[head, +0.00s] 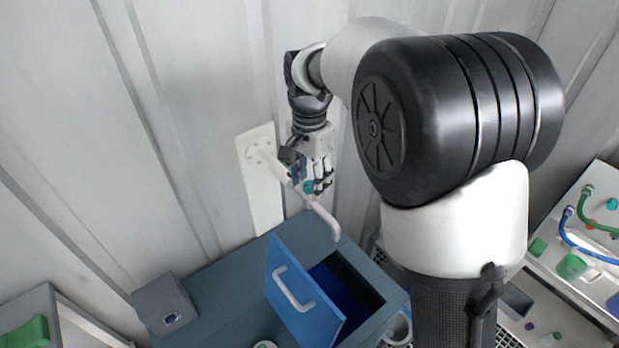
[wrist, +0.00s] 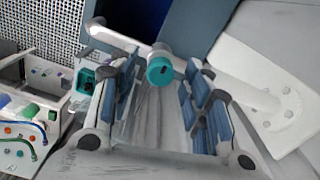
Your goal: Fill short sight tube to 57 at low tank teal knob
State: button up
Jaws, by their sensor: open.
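The teal knob (wrist: 160,72) sits on a white pipe (wrist: 240,87) that runs from a round flange on a white wall plate (head: 262,200) to a bent spout (head: 326,218). My gripper (wrist: 161,80) is open, with its blue-padded fingers on either side of the knob in the wrist view. I cannot tell whether a finger touches it. In the head view my gripper (head: 314,184) is at the pipe, and part of the knob (head: 308,187) shows between the fingers. I cannot make out a short sight tube or any scale reading.
Below the spout is a blue-grey cabinet (head: 222,292) with a dark opening and a raised blue panel (head: 300,292) with a white handle. A grey box (head: 165,304) stands at its left. A white bench (head: 572,262) with hoses and green parts is at the right.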

aim_at(309, 184)
notch_tip(309, 184, up, 12)
dwell(0.6)
